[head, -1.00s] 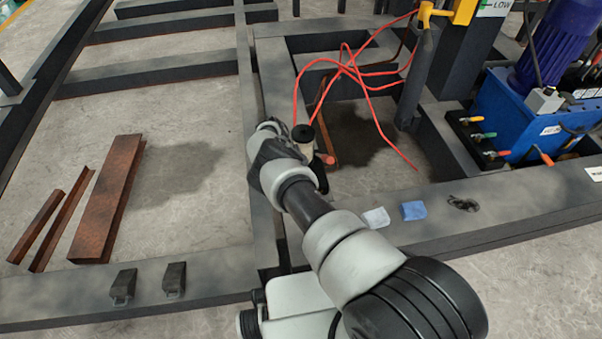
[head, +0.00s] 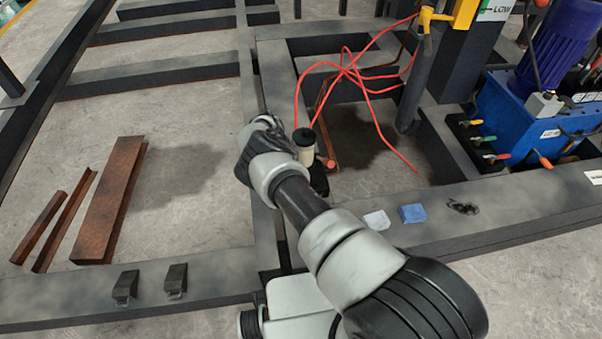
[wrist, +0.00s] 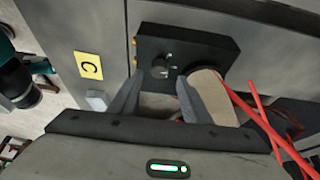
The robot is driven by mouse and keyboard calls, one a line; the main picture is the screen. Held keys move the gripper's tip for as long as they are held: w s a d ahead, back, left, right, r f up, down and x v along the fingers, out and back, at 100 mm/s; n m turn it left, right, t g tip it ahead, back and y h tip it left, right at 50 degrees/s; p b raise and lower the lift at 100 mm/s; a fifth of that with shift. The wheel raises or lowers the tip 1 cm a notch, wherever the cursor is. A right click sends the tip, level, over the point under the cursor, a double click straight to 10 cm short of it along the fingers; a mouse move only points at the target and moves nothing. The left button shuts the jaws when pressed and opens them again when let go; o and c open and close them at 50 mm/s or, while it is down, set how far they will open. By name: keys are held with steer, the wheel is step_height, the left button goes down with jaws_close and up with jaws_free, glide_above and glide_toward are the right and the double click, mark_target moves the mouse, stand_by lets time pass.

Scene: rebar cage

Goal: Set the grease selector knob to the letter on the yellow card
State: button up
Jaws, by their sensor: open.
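In the wrist view, a yellow card (wrist: 89,66) with a black letter that looks like a C, turned on its side, is fixed to a grey steel face. Right of it is a black box (wrist: 210,50) with a round dark selector knob (wrist: 160,68) on its front. The letters around the knob and its pointer are too small to read. My gripper (wrist: 158,82) is open, its two fingers pointing at the box, one on either side of the knob in the picture. I cannot tell whether they touch it. In the head view my arm hides the fingers, knob and card.
A cream cylinder with a black cap (head: 304,146) stands close beside my wrist; its pale body (wrist: 213,96) is by the right finger. Red hoses (head: 352,70) loop nearby. A white block (head: 376,219) and blue block (head: 412,213) lie on the front beam.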

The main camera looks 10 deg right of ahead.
steer(key=p+v, duration=0.2)
steer(key=v, duration=1.1)
